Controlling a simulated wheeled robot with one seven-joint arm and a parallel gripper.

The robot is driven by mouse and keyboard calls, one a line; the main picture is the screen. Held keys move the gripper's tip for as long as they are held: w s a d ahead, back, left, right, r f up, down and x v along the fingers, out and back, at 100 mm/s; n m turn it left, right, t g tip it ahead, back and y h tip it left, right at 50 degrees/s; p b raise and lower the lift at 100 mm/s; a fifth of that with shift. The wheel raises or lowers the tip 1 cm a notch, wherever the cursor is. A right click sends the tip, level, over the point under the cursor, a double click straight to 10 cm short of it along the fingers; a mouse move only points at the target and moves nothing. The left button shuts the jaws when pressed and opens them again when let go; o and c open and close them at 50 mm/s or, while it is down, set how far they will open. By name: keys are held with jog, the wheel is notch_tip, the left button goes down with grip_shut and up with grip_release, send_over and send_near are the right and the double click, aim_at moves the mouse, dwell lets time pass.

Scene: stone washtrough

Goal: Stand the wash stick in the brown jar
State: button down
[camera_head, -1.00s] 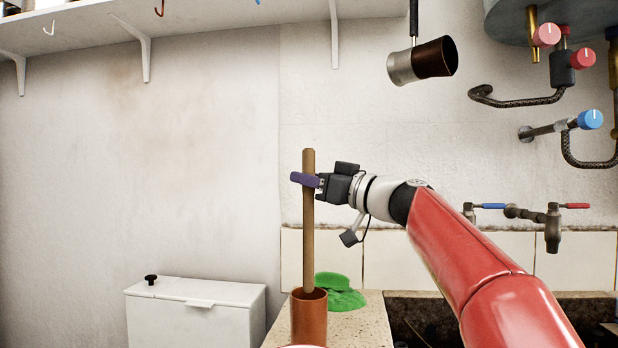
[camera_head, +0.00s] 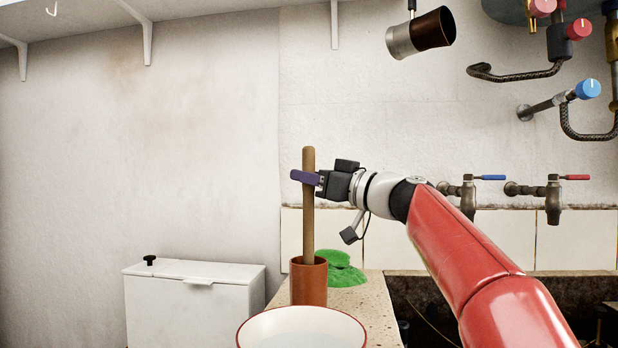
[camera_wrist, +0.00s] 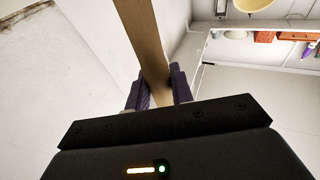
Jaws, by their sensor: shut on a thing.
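The wash stick (camera_head: 308,215) is a long wooden rod standing about upright in the head view. Its lower end is inside the mouth of the brown jar (camera_head: 308,285), and the jar's wall hides that end. I cannot tell whether it touches the jar's bottom. My gripper (camera_head: 306,178) is shut on the stick's upper part, well above the jar's rim. In the wrist view the stick (camera_wrist: 148,45) runs between the two purple fingers of my gripper (camera_wrist: 158,88).
The jar stands on a stone ledge (camera_head: 372,300). A green cloth (camera_head: 340,272) lies behind it, and a white red-rimmed basin (camera_head: 300,318) is in front. A white lidded box (camera_head: 195,305) is at left. Taps (camera_head: 465,195) and the dark trough (camera_head: 420,290) are at right.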

jog(key=c, duration=1.1)
grip_release()
jog(key=shift+c, duration=0.2)
jog(key=b+v, duration=0.2)
jog(key=v, duration=0.5)
jog(key=shift+s+d+b, duration=0.25)
jog(key=shift+d+b, duration=0.1)
jog(key=shift+b, duration=0.05)
